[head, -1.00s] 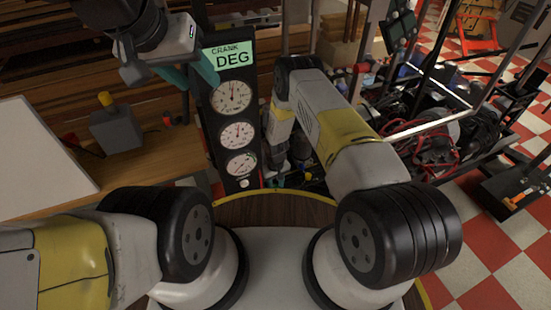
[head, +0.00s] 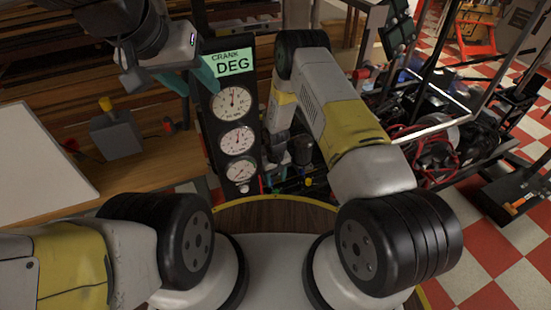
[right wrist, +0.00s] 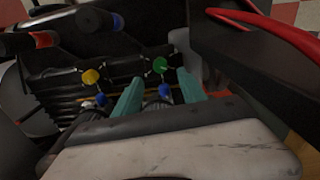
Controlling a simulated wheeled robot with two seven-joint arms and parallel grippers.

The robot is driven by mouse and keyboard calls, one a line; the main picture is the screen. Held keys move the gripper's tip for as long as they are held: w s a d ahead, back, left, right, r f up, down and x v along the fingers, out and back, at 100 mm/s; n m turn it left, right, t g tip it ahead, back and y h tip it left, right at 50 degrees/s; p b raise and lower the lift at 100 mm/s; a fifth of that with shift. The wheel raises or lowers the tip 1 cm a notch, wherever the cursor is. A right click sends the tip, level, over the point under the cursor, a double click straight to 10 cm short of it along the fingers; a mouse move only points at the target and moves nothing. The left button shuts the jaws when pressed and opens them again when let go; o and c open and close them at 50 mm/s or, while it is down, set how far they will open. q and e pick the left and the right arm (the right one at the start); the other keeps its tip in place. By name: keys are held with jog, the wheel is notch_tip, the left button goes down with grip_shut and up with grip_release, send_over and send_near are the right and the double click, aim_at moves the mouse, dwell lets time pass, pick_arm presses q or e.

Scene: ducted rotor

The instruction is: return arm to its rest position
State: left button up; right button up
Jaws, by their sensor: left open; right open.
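My left gripper (head: 196,84) is at the upper left of the head view, beside the gauge panel's top, with its teal fingers apart and nothing seen between them. My right arm (head: 340,115) reaches forward from the right shoulder, its elbow raised and its forearm dropping behind the upper arm. In the right wrist view my right gripper (right wrist: 158,90) has its teal fingers apart, over dark machinery with yellow, green and blue knobs. No held object shows. Whether the fingers touch the machinery I cannot tell.
A black gauge panel (head: 209,120) with three dials and a "CRANK DEG" sign stands ahead. A grey box (head: 117,135) with a yellow knob and a white board (head: 35,165) are on the wooden bench at left. A framed machine with red cables (head: 430,150) stands right. A red bar (right wrist: 265,20) crosses the wrist view.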

dwell(0.4)
jog(key=w+d+r+m+t+y, duration=0.1)
jog(key=d+r, duration=0.3)
jog(key=r, duration=1.5)
jog(key=w+d+r+m+t, duration=0.1)
jog(key=d+r+m+t, duration=0.15)
jog(key=r, duration=1.55)
jog(key=s+d+r, duration=0.3)
jog(key=s+r, duration=0.3)
jog(key=r, duration=0.2)
jog(key=s+d+r, duration=0.2)
jog(key=s+r, duration=0.3)
jog(key=r, duration=0.2)
jog(key=s+d+r+t, duration=0.1)
jog(key=s+r, duration=0.1)
jog(key=s, duration=0.5)
jog(key=s+d+r+m+t+y, duration=0.1)
jog(key=s+r, duration=0.2)
jog(key=s, duration=0.5)
jog(key=shift+d+r+t, duration=0.3)
jog(key=shift+d+t, duration=0.05)
jog(key=shift+d, duration=0.05)
